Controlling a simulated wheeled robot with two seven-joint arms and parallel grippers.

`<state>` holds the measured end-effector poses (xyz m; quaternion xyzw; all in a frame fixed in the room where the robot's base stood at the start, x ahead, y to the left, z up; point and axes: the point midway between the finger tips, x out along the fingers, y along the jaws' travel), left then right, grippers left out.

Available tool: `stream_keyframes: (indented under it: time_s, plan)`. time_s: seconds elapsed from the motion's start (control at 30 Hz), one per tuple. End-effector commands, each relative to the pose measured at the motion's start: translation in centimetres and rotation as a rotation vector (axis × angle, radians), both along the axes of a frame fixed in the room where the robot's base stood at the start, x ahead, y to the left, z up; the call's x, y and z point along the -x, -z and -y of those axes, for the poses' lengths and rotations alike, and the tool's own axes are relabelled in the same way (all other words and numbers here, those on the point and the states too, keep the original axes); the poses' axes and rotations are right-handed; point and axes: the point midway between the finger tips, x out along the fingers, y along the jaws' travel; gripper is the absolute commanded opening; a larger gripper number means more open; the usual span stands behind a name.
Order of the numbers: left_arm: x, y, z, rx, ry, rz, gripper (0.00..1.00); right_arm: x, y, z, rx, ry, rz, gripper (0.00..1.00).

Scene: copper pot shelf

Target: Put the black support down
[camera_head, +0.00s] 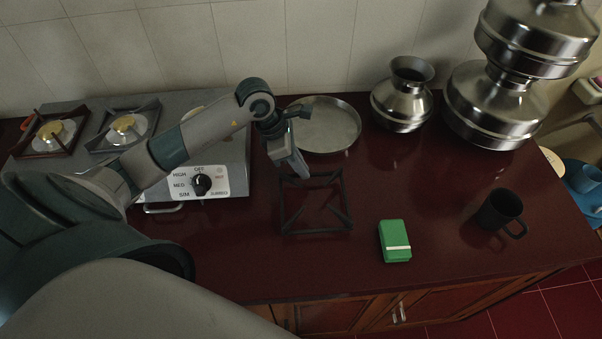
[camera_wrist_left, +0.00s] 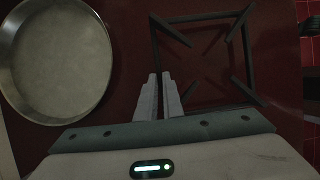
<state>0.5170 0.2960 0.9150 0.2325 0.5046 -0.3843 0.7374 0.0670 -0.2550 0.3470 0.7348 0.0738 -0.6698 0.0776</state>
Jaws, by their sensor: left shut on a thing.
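The black support (camera_head: 317,232) is a square frame with prongs pointing inward. It is level on, or just above, the dark red counter, right of the stove; I cannot tell whether it touches. My left gripper (camera_head: 304,174) reaches down from the upper left and is shut on the far bar of the support. In the left wrist view the fingers (camera_wrist_left: 158,92) are close together at one side of the support (camera_wrist_left: 200,17), and hide a short part of that bar. My right gripper is not in view.
A round metal pan (camera_head: 330,125) lies just behind the support. The stove (camera_head: 235,150) is to the left. A green box (camera_head: 395,240) and a dark mug (camera_head: 498,210) stand to the right. Metal pots (camera_head: 403,98) stand at the back. The counter between box and mug is clear.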

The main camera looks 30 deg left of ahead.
Motion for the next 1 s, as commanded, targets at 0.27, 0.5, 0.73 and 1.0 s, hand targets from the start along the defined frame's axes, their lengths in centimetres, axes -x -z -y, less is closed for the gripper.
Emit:
stream_keyframes:
  time_s: [0.27, 0.5, 0.73, 1.0]
  plan:
    - [0.0, 2.5, 0.0, 0.001, -0.001, 0.002, 0.0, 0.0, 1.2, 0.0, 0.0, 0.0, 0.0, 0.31]
    - [0.0, 2.4, 0.0, 0.0, -0.001, 0.001, 0.0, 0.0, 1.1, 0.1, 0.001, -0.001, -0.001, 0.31]
    - [0.0, 2.5, 0.0, 0.0, -0.001, 0.0, 0.25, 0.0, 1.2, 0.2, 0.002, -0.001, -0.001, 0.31]
    - [0.0, 2.4, -0.1, 0.0, -0.001, 0.0, 0.25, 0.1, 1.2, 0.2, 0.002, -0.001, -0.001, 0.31]
